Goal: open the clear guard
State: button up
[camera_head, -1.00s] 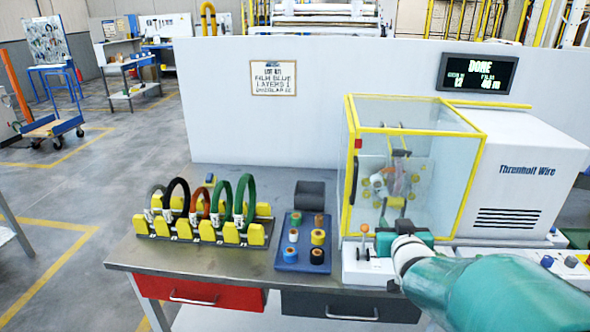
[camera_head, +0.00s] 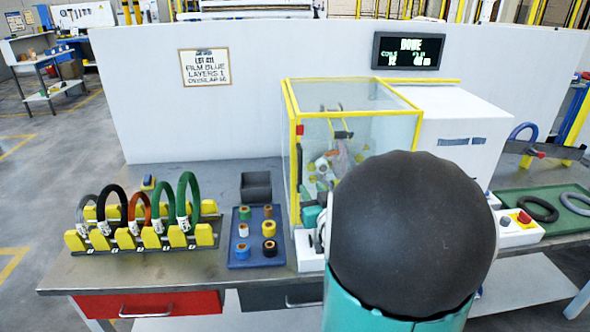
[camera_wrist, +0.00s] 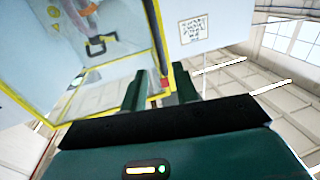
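The clear guard (camera_head: 375,130) is a transparent box with yellow edges and looks closed. A dark upright handle (camera_head: 300,170) is at its front left edge, below a small red block (camera_head: 299,130). My teal gripper (camera_head: 313,215) is low by that edge, and my dark round arm joint hides much of the guard's front. In the wrist view, the guard's yellow frame (camera_wrist: 156,40) runs down toward the gap between my gripper's two green fingers (camera_wrist: 159,88). The fingers stand apart, and I see nothing clearly clamped. Whether they touch the handle cannot be told.
A blue tray of tape rolls (camera_head: 235,260) and a dark bin (camera_head: 256,187) sit left of the guard. A rack of coloured coils (camera_head: 140,235) is farther left. A white panel with a red button (camera_head: 515,225) and a green tray (camera_head: 572,225) are on the right.

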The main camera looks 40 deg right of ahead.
aim_at(301, 171)
jog(key=x, duration=1.1)
jog(key=shift+d, duration=0.1)
grip_shut()
